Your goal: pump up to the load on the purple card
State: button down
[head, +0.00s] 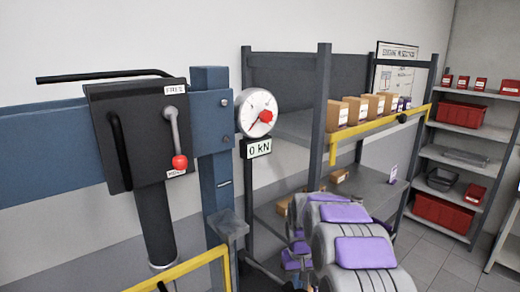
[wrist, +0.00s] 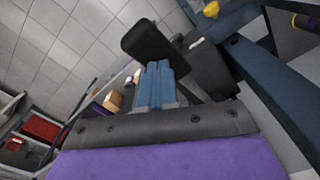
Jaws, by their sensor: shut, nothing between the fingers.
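The press pump is a black box (head: 137,135) on a blue frame, with a long black rod (head: 105,76) over it. A grey valve lever (head: 174,135) points down, its red knob beside the lower label; the upper label appears to read FREE. The round white gauge (head: 257,113) has a red pointer, and the display (head: 258,148) below reads 0 kN. A small white card with purple print (head: 392,174) stands on the shelf; its text is too small to read. In the wrist view my gripper (wrist: 159,68) is shut and empty, close to a black padded part (wrist: 146,42).
A shelf rack stands behind, with brown boxes (head: 358,110) and a yellow rail (head: 378,127). Red bins (head: 459,114) fill shelves at the far right. A yellow bar (head: 185,268) crosses low in front of the press. Tiled floor (head: 410,243) is open at right.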

jog(key=shift+f, duration=0.1)
jog(key=shift+f, duration=0.85)
jog(key=shift+f+b, duration=1.65)
jog(key=shift+f, duration=5.4)
notch_tip(320, 180, up, 16)
jog(key=p, duration=0.3)
jog(key=shift+f, duration=0.1)
